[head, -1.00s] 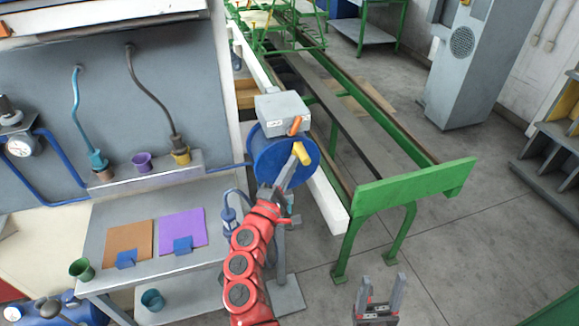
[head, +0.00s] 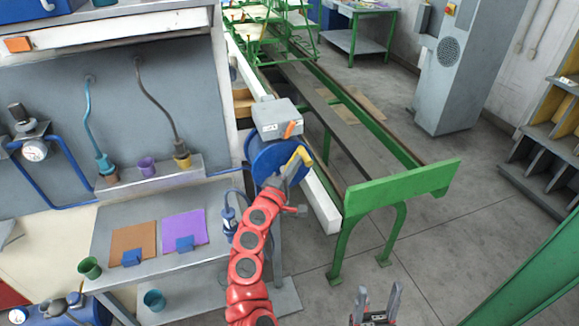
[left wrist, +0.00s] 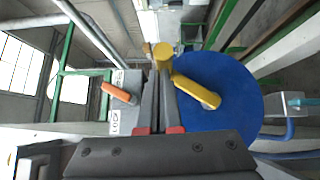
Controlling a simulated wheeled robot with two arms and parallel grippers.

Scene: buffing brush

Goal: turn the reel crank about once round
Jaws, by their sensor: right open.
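The blue reel (head: 272,160) with its yellow crank (head: 302,156) stands at the right end of the grey bench. My left gripper (head: 295,169) is at the crank. In the left wrist view, the fingers of this gripper (left wrist: 162,78) are close together at the yellow crank handle (left wrist: 163,54) and appear shut on it. The crank arm (left wrist: 198,93) runs from the handle down to the right across the blue disc (left wrist: 232,112). The exact finger contact is partly hidden. My right gripper (head: 375,303) is open and empty at the bottom of the head view.
A grey box (head: 278,118) with an orange lever (head: 290,129) sits just above the reel. A green-framed rail (head: 400,187) stands to the right. The bench (head: 105,240) holds brown and purple sheets.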

